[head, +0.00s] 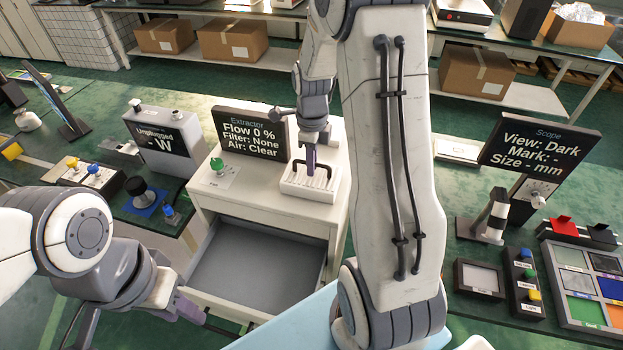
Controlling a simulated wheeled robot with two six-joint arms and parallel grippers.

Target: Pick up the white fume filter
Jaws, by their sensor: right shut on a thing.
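The white fume filter (300,190) is a slotted white block with a dark handle. It is at the top right of the white extractor cabinet (260,203); I cannot tell whether it rests there or is slightly lifted. My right gripper (311,168) points down over the filter and is shut on its handle. The arm hides part of the cabinet's right side. My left gripper (196,314) is low, near the front left corner of the open, empty grey drawer (255,262). Its fingertips are too small and dark to read.
The extractor screen (250,136) reads Flow 0 %, Filter: None, Air: Clear. A green button (217,164) sits left of the filter. A grey power unit (160,143) stands further left. At right are a scope screen (540,147) and a tray of coloured tiles (590,285).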

